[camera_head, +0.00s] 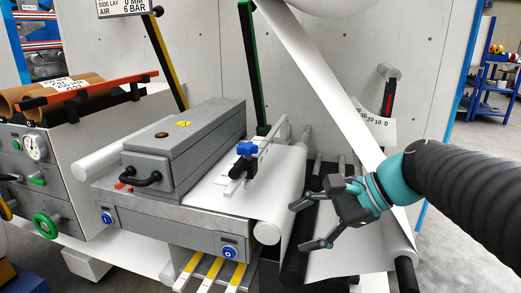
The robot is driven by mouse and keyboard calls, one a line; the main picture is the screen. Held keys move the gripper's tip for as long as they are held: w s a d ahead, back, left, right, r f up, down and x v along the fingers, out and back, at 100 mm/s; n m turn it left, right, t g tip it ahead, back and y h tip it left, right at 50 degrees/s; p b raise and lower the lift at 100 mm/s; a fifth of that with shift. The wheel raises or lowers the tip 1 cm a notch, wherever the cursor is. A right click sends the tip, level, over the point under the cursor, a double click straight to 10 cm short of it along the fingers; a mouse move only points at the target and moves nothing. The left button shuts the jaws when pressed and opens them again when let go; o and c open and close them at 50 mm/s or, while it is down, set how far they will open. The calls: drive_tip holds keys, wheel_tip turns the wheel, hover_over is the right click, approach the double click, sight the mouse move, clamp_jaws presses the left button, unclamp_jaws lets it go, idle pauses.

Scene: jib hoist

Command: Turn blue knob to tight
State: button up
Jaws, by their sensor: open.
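A blue star-shaped knob (246,148) sits on a dark clamp block on a pale metal bar, above the white web beside the grey box. No tight or loose marking can be read on it. My gripper (306,225) is to the right of the knob and lower in the picture, apart from it, with its fingers spread and nothing between them. It points left, in front of the dark rollers.
A large white roller (270,225) lies between the knob and my gripper. A white web (325,75) slants down behind my gripper. A grey box with a black handle (185,145) stands left of the knob. Two round blue-faced fittings, one at the front (229,252), sit lower down.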

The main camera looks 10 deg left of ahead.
drive_tip(key=w+a+r+m+g+y, duration=0.1)
drive_tip(key=w+a+r+m+y, duration=0.25)
drive_tip(key=w, duration=0.25)
drive_tip(key=m+g+y+b, duration=0.1)
drive_tip(key=m+y, duration=0.2)
drive_tip(key=y, duration=0.2)
approach(247, 145)
drive_tip(key=a, duration=0.3)
drive_tip(key=shift+h, duration=0.25)
drive_tip(key=shift+s+a+r+b, duration=0.1)
drive_tip(key=shift+a+b, duration=0.05)
drive_tip(key=shift+a, duration=1.6)
drive_tip(key=shift+s+a+r+b, duration=0.1)
drive_tip(key=shift+a+b, duration=0.05)
drive_tip(key=shift+a, duration=1.6)
